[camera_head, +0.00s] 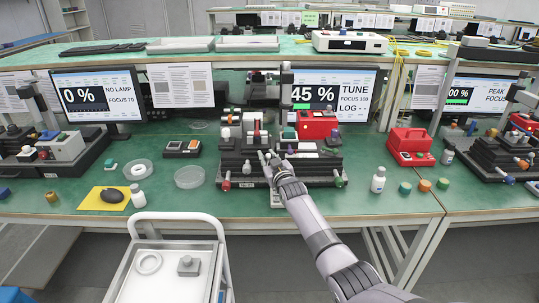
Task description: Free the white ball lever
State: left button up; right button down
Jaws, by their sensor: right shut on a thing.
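The collimator setup (236,179) is a dark stage assembly on the green bench, with white and black blocks, small knobs and a red box (317,124) on it. My right arm comes in from the lower right. My right gripper (268,161) is at the front middle of the setup, shut on a small part there that looks to be the white ball lever. The fingers hide most of that part, and it is too small to make out clearly. My left gripper is not in view.
A monitor (349,97) behind the setup reads 45 % and TUNE. Two clear dishes (189,177) and a yellow mat (103,199) lie to the left. A white bottle (378,180) and a red case (410,146) stand to the right. A white cart (176,217) stands in front.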

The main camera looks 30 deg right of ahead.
jog(key=n, duration=0.2)
jog(key=a+n+g+p, duration=0.1)
jog(key=shift+w+f+h, duration=0.2)
jog(key=shift+w+h, duration=0.05)
jog(key=shift+h, duration=0.05)
jog(key=n, duration=0.1)
jog(key=n+g, duration=0.1)
jog(key=a+n+b, duration=0.1)
jog(key=shift+w+f+g+h, duration=0.3)
jog(key=shift+h, duration=0.1)
jog(key=shift+a+n+h, duration=0.2)
jog(key=shift+n+h, duration=0.1)
jog(key=shift+n, duration=0.3)
jog(key=shift+f, duration=0.1)
